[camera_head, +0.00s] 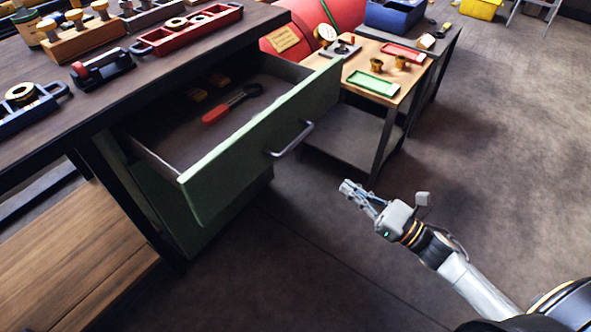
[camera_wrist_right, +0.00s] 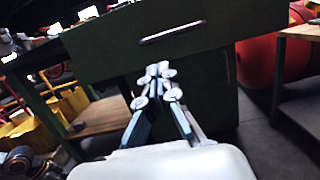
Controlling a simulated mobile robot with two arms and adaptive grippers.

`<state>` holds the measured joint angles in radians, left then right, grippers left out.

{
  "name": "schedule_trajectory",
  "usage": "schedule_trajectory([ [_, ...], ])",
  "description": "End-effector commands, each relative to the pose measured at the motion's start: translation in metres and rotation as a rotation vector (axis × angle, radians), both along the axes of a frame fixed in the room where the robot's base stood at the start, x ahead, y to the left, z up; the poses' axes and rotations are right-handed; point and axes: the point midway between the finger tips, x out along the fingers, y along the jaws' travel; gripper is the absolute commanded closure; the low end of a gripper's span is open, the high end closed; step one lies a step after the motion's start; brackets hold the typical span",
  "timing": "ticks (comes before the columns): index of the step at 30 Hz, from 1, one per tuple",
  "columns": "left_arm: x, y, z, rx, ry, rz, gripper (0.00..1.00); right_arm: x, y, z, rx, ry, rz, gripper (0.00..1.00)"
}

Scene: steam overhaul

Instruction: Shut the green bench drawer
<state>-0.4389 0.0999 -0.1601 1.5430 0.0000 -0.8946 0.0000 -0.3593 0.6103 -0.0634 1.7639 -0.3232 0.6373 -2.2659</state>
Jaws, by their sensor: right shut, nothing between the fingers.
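The green bench drawer (camera_head: 225,165) stands pulled out from under the dark workbench, with its front facing my right arm. Its grey bar handle (camera_head: 291,140) is on the front face. Inside lie a red-handled tool (camera_head: 226,106) and small yellowish pieces. My right gripper (camera_head: 347,188) is shut and empty, apart from the drawer, to the right of and below the handle in the head view. In the right wrist view the shut fingertips (camera_wrist_right: 157,70) point toward the drawer front (camera_wrist_right: 200,28), below its handle (camera_wrist_right: 172,31). My left gripper is out of view.
The workbench top (camera_head: 160,65) carries red and blue trays and a wooden block with knobs. A small wooden-topped table (camera_head: 370,60) with green and red trays stands just beyond the drawer, near a red tank (camera_head: 340,12). The floor (camera_head: 480,150) to the right is clear.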

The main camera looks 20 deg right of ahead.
Motion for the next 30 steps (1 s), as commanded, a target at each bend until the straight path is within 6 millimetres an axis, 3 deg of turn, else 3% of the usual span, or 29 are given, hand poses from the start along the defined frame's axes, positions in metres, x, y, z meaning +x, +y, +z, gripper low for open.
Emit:
schedule_trajectory([
  [5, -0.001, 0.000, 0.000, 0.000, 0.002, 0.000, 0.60, 0.013, 0.010, 0.007, -0.008, -0.014, 0.003, 1.00],
  [21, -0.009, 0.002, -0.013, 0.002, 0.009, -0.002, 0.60, 0.092, 0.070, 0.025, -0.006, -0.009, 0.001, 1.00],
  [30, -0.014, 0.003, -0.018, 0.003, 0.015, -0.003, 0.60, 0.108, 0.083, 0.028, -0.006, -0.007, 0.000, 1.00],
])
